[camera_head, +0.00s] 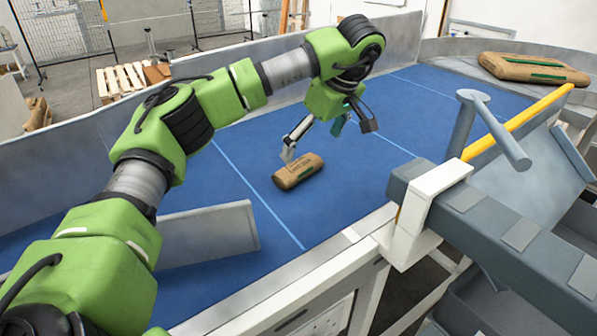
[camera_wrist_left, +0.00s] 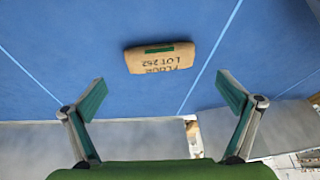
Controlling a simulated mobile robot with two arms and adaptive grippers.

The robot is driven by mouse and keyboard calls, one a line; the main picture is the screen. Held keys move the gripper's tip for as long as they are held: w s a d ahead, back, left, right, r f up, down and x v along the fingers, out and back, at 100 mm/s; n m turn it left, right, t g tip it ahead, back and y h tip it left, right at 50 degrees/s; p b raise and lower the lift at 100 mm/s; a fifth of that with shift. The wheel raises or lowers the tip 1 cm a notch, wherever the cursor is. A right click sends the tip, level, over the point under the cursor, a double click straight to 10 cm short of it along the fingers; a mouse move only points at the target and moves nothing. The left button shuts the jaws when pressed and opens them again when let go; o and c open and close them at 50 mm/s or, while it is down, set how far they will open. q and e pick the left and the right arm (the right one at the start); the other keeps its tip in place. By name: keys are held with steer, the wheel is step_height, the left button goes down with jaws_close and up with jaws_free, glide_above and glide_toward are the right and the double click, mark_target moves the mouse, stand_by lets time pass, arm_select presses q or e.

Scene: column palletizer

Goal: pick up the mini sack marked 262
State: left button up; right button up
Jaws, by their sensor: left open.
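The mini sack (camera_head: 298,171) is brown with a green stripe and lies flat on the blue belt. In the left wrist view the sack (camera_wrist_left: 160,58) shows dark print reading "FLOUR LOT 262", upside down. My left gripper (camera_head: 318,140) is over the belt by the sack; one finger shows close to the sack's far side in the head view. In the left wrist view my left gripper (camera_wrist_left: 163,92) has its fingers spread wide, with nothing between them, and the sack is beyond the fingertips. My right gripper is not in view.
A larger brown sack (camera_head: 533,68) lies at the back right. Grey side walls (camera_head: 60,160) edge the blue belt (camera_head: 400,110). A grey angled plate (camera_head: 207,236) stands at the near left. A grey beam with a white bracket (camera_head: 425,210) is at the right. The belt around the mini sack is clear.

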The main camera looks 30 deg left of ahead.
mark_target(300, 165)
arm_select(q)
steer(key=x, duration=0.4)
steer(key=shift+a+f, duration=0.1)
steer(key=p+x, duration=0.1)
steer(key=x, duration=0.1)
steer(key=p+x, duration=0.1)
steer(key=x, duration=0.1)
steer(key=shift+a+f, duration=0.25)
steer(key=shift+a, duration=0.1)
steer(key=shift+w+f, duration=0.1)
steer(key=shift+f, duration=0.15)
steer(key=shift+r, duration=0.1)
steer(key=c, duration=1.1)
